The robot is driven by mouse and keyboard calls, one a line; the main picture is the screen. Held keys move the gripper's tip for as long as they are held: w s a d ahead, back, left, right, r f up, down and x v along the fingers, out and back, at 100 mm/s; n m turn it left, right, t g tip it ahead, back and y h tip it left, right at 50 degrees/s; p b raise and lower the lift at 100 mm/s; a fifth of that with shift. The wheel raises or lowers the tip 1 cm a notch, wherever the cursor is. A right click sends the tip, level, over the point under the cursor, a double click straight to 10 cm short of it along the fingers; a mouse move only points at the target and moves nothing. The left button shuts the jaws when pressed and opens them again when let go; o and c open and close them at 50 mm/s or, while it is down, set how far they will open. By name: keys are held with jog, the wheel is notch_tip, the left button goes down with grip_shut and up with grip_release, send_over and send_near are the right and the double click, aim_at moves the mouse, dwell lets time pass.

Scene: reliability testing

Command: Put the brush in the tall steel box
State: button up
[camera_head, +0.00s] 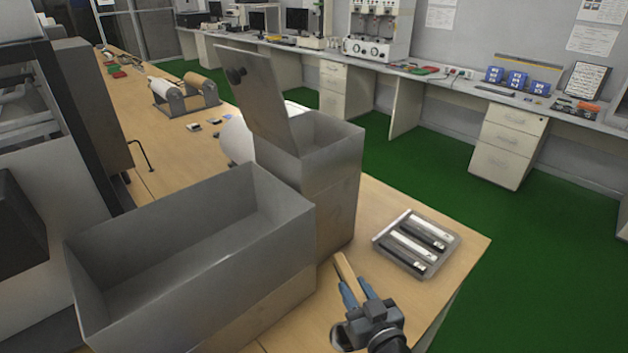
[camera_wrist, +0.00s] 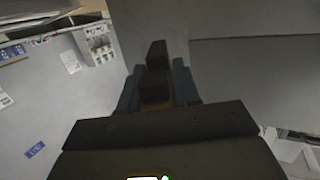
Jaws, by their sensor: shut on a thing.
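My gripper (camera_head: 356,289) has blue fingers and is shut on the brush (camera_head: 344,268), whose pale wooden part sticks out past the fingertips. In the wrist view the brush (camera_wrist: 156,72) is a dark shape between the blue fingers (camera_wrist: 157,88). The tall steel box (camera_head: 336,160) stands behind and to the left of my gripper, with its top open and a lid (camera_head: 262,95) tilted up on its left side. The brush appears in front of the box's right part, outside it and lower than its rim. The brush's lower part is hidden by the gripper.
A wide open steel box (camera_head: 270,252) stands left of the tall one and looks empty inside. A grey tray (camera_head: 452,246) with several black and white bars lies to the right on the wooden table (camera_head: 463,236). A roller stand (camera_head: 175,103) is farther back.

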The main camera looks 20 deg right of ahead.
jog(key=shift+d, duration=0.1)
dwell(0.4)
notch_tip(320, 180, down, 2)
jog(key=shift+b, duration=0.75)
